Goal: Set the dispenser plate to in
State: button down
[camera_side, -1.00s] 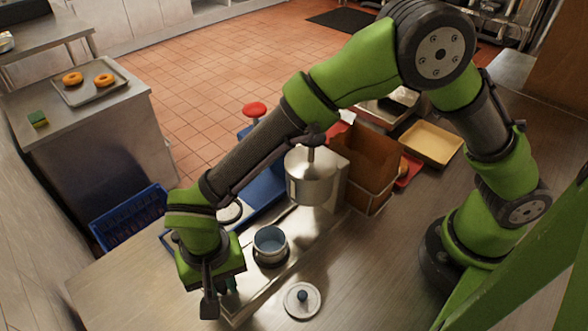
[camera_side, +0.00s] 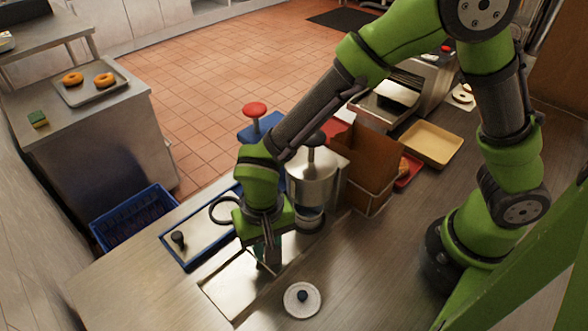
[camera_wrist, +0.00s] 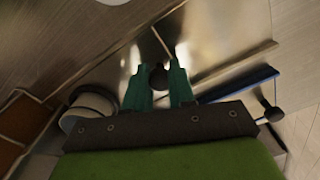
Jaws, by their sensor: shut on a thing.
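The metal dispenser (camera_side: 312,180) is a steel cylinder with a dark top knob, at the middle of the side view. A small pot (camera_side: 308,217) sits under it, partly hidden by my arm; the round vessel at the left of the wrist view (camera_wrist: 92,105) looks like this pot. The plate under the pot is mostly hidden. My gripper (camera_side: 268,264) is low over the steel counter, just in front of the dispenser. In the wrist view its green fingers (camera_wrist: 159,82) are shut on a dark round knob (camera_wrist: 158,77), which looks like the plate's handle.
A loose lid (camera_side: 302,299) lies on the counter near my gripper. A blue-edged tray (camera_side: 208,240) with a dark knob is on the left. A brown bin (camera_side: 368,165) stands right of the dispenser. The front left counter is clear.

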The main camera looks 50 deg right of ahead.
jog(key=shift+d, duration=0.4)
jog(key=c, duration=1)
grip_release()
jog(key=shift+a, duration=0.1)
jog(key=shift+r, duration=0.15)
notch_tip(320, 180, up, 17)
jog(key=shift+f, duration=0.2)
jog(key=s+d+r+t, duration=0.1)
jog(key=d+t, duration=0.1)
jog(key=d, duration=0.5)
jog(key=s+d+r+t+y, duration=0.1)
jog(key=s+d+r+t, duration=0.1)
jog(key=d, duration=0.5)
jog(key=s+d+r+t, duration=0.2)
jog(key=d+t, duration=0.1)
jog(key=d, duration=0.4)
jog(key=shift+d+r+y, duration=0.25)
jog(key=shift+d+y, duration=0.1)
jog(key=shift+y, duration=0.05)
